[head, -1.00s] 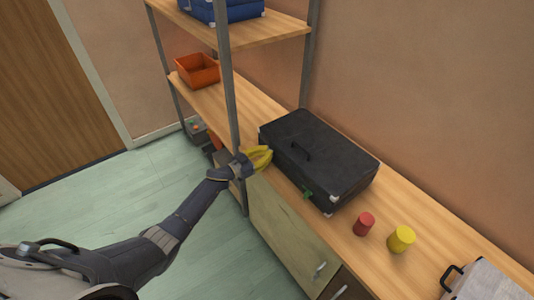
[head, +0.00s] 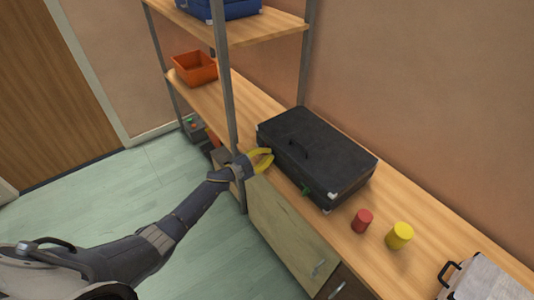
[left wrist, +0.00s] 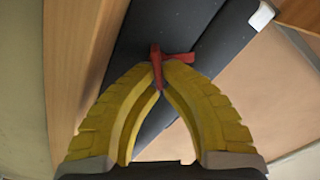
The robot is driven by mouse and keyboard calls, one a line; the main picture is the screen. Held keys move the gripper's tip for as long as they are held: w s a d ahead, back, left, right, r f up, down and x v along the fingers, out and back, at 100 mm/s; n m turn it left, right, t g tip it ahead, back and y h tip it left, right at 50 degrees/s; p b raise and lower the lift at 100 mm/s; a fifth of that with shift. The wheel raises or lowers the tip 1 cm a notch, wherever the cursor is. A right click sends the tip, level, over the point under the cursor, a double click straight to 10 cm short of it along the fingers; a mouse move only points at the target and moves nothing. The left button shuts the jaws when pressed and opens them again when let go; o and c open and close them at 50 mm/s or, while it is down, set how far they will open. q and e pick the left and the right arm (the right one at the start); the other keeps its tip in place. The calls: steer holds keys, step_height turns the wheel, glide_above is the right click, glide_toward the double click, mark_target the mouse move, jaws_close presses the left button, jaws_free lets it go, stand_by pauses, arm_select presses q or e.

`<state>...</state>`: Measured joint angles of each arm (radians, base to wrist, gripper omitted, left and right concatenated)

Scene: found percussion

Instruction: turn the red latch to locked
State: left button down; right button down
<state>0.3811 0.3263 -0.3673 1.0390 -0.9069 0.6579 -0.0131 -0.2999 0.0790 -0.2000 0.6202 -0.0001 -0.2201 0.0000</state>
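The black case (head: 318,155) lies on the wooden counter. The red latch (left wrist: 172,57) shows in the left wrist view on the case's dark side, with one arm pointing right and a part reaching down between my fingertips. My left gripper (head: 270,158) is at the case's left end in the head view. In the left wrist view its yellow fingers (left wrist: 160,75) close in on the latch from both sides, and their tips pinch it. The latch is hidden in the head view. My right gripper is not in view.
A green latch (head: 306,191) is on the case's front side. A red cylinder (head: 361,221) and a yellow cylinder (head: 399,235) stand right of the case. A grey shelf post (head: 225,80) rises close beside my left gripper. An orange bin (head: 195,68) sits behind.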

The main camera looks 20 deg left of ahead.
arm_select(q)
steer(key=m, duration=0.3)
steer(key=shift+s+d+f+m, duration=0.1)
steer(key=shift+f+m, duration=0.45)
steer(key=shift+m, duration=1.45)
steer(key=c, duration=1.6)
jaws_free()
steer(key=shift+o, duration=0.2)
